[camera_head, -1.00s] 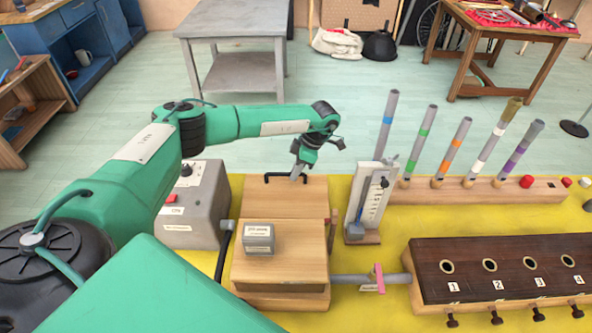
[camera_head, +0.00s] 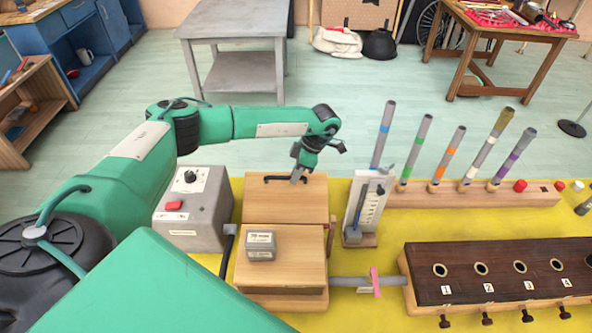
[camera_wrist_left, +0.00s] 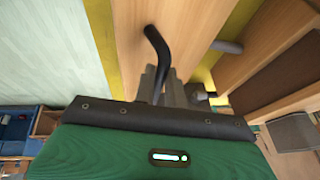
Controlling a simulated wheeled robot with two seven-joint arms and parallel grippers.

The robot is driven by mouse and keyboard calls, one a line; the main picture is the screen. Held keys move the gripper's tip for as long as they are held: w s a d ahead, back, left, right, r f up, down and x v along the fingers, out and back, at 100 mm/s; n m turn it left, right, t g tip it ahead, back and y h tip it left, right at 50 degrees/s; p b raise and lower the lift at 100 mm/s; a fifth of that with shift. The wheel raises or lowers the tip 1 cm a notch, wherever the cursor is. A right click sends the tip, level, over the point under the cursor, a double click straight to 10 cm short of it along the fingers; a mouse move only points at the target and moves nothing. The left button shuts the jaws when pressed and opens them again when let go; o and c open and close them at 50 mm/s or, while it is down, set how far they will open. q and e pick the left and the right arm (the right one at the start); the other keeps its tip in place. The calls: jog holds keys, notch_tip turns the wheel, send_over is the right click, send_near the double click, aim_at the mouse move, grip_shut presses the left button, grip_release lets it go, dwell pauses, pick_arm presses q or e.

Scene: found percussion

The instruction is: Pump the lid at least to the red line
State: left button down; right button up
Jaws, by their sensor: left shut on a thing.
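The wooden lid (camera_head: 285,207) is the pale board on top of the bellows box, with a black bar handle (camera_head: 270,179) near its far edge. My left gripper (camera_head: 298,177) points down at the right part of this handle. In the left wrist view the fingers (camera_wrist_left: 170,82) are shut on the dark handle (camera_wrist_left: 156,42), above the wooden surface. A white upright gauge (camera_head: 371,205) with marks stands to the right of the lid. I cannot make out the red line clearly. My right gripper is not in view.
A grey weight block (camera_head: 260,246) sits on the near part of the box. A grey control box (camera_head: 195,208) stands left. A pipe (camera_head: 350,283) with a pink tag leads right to a dark board (camera_head: 500,267) with holes. Several coloured tubes (camera_head: 452,151) stand behind.

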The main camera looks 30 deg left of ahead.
pick_arm(q)
jog(key=shift+s+r, duration=0.1)
jog(key=shift+r, duration=0.05)
jog(key=c, duration=1.4)
grip_release()
jog(key=shift+o, duration=0.2)
